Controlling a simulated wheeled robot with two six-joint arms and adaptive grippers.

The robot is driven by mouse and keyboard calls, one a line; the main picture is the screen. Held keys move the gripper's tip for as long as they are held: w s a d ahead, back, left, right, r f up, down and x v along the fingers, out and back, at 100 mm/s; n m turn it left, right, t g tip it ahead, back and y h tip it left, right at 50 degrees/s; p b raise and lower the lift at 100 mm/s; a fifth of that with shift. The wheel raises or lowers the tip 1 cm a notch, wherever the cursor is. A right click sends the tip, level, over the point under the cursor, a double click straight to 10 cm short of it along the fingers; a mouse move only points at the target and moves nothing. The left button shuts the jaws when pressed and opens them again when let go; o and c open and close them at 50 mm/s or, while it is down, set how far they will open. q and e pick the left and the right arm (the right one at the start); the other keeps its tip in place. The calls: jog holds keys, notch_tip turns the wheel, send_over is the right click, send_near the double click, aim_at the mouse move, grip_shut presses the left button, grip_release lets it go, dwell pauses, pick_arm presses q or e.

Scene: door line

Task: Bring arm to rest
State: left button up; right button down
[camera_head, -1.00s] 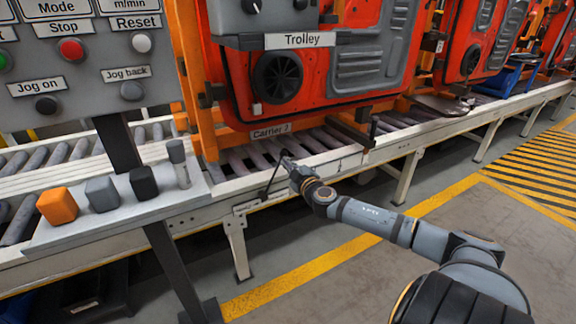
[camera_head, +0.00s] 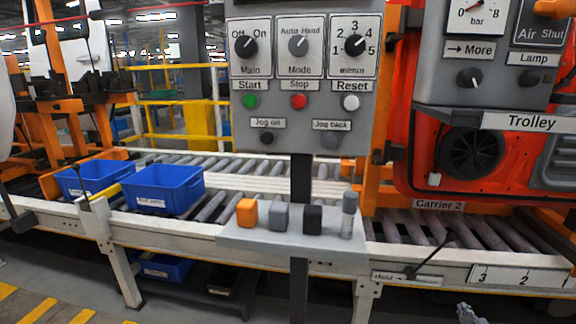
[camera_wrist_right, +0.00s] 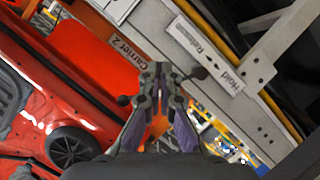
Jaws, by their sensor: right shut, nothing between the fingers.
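My right gripper (camera_head: 470,313) shows only in part at the bottom edge of the head view, below the front rail of the conveyor. In the right wrist view the same gripper (camera_wrist_right: 161,72) has its fingers together with nothing between them. The lever (camera_head: 430,258) by the Hold/Release label stands on the rail above the gripper, apart from it. In the wrist view the Hold/Release label (camera_wrist_right: 209,54) lies to the right of the fingers. My left gripper is not in view.
The control panel (camera_head: 302,90) stands on a post, with a shelf (camera_head: 290,241) holding several small blocks in front. Two blue bins (camera_head: 165,190) sit on the conveyor at left. The red door on Carrier 2 (camera_head: 440,205) hangs at right.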

jog(key=s+a+f+m+g+y, duration=0.1)
jog(key=s+a+f+g, duration=0.15)
jog(key=s+f, duration=0.4)
jog(key=s+a+f+m+g, duration=0.15)
jog(key=s+a+f, duration=0.25)
jog(key=f, duration=0.6)
jog(key=s+a+f+g+y, duration=0.1)
jog(key=s+a+f+g, duration=0.3)
jog(key=f, duration=0.5)
jog(key=s+a+f+g+y, duration=0.35)
jog(key=s+a+f, duration=0.75)
jog(key=s+a, duration=0.45)
pick_arm(q)
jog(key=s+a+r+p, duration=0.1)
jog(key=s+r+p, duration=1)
jog(key=p, duration=1)
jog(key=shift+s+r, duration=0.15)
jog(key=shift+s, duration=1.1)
pick_arm(e)
jog(key=s+r, duration=1.1)
jog(key=s, duration=0.2)
jog(key=shift+d, duration=0.3)
jog(key=shift+s+r, duration=0.1)
